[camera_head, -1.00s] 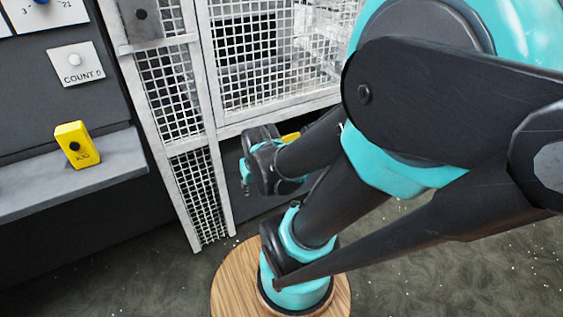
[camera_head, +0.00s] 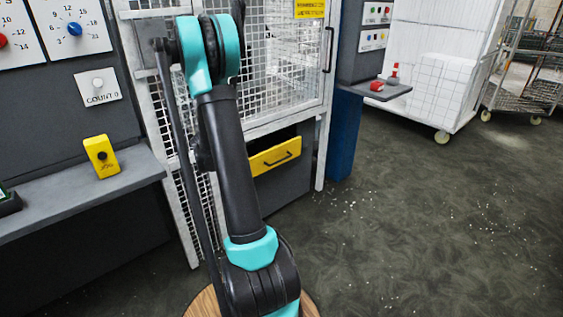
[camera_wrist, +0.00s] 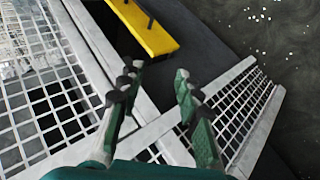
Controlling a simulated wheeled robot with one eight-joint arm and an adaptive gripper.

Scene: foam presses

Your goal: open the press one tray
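A yellow tray front (camera_head: 268,160) with a dark bar handle (camera_head: 277,160) sits low under the mesh cage of the press, partly covered by my arm in the head view. In the wrist view the yellow front (camera_wrist: 140,24) and its handle lie beyond my fingertips, at the top. My gripper (camera_wrist: 156,80) is open and empty, with its two fingers apart. It is over the white mesh and frame bars and does not touch the handle. In the head view my gripper is hidden behind my arm.
A white mesh door (camera_head: 290,80) stands above the tray. At the left is a grey panel with a shelf and a yellow jog box (camera_head: 101,157). A red object (camera_head: 377,86) lies on a small shelf at the right.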

